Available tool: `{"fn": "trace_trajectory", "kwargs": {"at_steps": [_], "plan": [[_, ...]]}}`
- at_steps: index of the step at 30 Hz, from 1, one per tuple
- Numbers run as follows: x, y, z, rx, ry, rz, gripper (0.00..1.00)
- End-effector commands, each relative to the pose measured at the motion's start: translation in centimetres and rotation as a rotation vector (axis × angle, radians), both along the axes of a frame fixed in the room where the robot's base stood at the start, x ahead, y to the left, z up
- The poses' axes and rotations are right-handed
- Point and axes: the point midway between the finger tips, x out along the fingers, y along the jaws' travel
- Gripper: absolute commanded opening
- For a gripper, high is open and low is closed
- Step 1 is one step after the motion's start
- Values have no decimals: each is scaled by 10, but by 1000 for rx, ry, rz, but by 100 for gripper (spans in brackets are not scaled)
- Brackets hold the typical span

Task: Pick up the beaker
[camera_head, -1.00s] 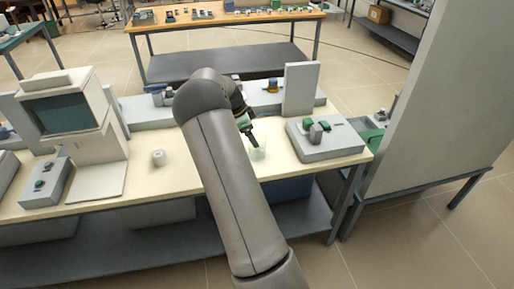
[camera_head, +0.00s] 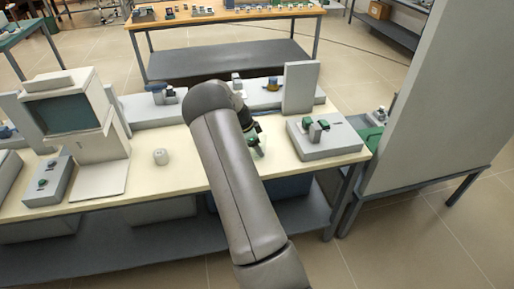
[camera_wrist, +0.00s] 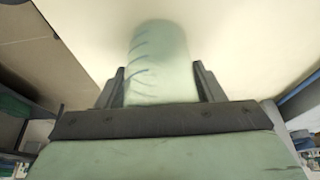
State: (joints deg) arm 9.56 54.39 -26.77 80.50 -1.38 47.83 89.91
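The beaker (camera_wrist: 160,62) is a pale, translucent green cylinder with dark curved marks on its side. In the wrist view it lies between the two dark fingers of my gripper (camera_wrist: 160,84), with its lower part in the picture close to the palm. The fingers flank it closely, and no clear grip on its sides shows, so I take the gripper as open around it. In the head view my gripper (camera_head: 257,148) is low over the cream bench top (camera_head: 185,178), and the beaker is mostly hidden by it.
A grey device with green parts (camera_head: 325,140) stands close to the right of my gripper. An upright grey panel (camera_head: 299,88) stands behind. A small white round object (camera_head: 161,157) and a screen unit (camera_head: 68,112) are to the left.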

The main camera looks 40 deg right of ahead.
Motion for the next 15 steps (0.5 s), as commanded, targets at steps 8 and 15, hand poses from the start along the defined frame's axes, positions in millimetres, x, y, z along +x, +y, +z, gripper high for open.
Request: {"fn": "trace_trajectory", "kwargs": {"at_steps": [8,15], "plan": [[0,0,1,0,-1,0,38],[1,0,8,-1,-2,1,38]]}}
